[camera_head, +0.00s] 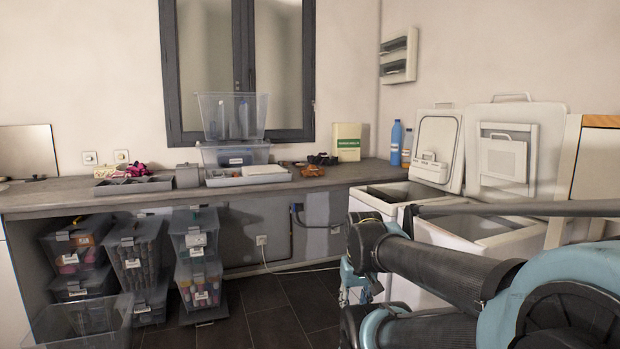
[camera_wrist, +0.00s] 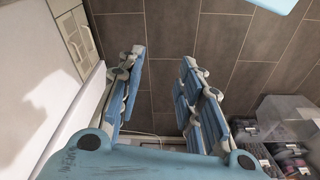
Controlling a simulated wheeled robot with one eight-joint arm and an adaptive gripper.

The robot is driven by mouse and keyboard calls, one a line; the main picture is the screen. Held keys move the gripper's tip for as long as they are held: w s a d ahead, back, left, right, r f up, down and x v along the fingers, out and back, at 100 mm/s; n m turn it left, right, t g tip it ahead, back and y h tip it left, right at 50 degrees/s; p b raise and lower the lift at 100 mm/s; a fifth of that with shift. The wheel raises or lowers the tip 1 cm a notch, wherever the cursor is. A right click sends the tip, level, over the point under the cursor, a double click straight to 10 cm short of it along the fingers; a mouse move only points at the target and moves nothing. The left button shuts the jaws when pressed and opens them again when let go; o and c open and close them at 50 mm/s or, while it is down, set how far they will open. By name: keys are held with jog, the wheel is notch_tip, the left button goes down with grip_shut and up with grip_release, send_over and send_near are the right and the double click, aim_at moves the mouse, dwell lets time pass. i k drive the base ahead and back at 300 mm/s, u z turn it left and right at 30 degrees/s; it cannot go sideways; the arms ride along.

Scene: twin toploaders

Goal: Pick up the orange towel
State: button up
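A small crumpled orange-brown cloth (camera_head: 313,171), which looks like the orange towel, lies on the grey counter (camera_head: 50,197), left of the green and cream box. It does not show in the wrist view. My gripper (camera_wrist: 162,62) is open in the wrist view, its two blue fingers wide apart with only dark floor tiles visible between them. In the head view, part of it shows low in front of the toploaders, below the counter and well away from the cloth; my arm hides the rest.
Open toploaders (camera_head: 383,195) stand at the right, lids raised. A green and cream box (camera_head: 346,142), blue bottle (camera_head: 396,144), dark item (camera_head: 322,159) and white tray (camera_head: 222,181) are near the cloth. Clear bins (camera_head: 134,252) stand below the counter. The middle floor is clear.

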aim_at(311, 170)
jog(key=u, duration=0.2)
jog(key=i, duration=1.9)
jog(key=z, duration=0.3)
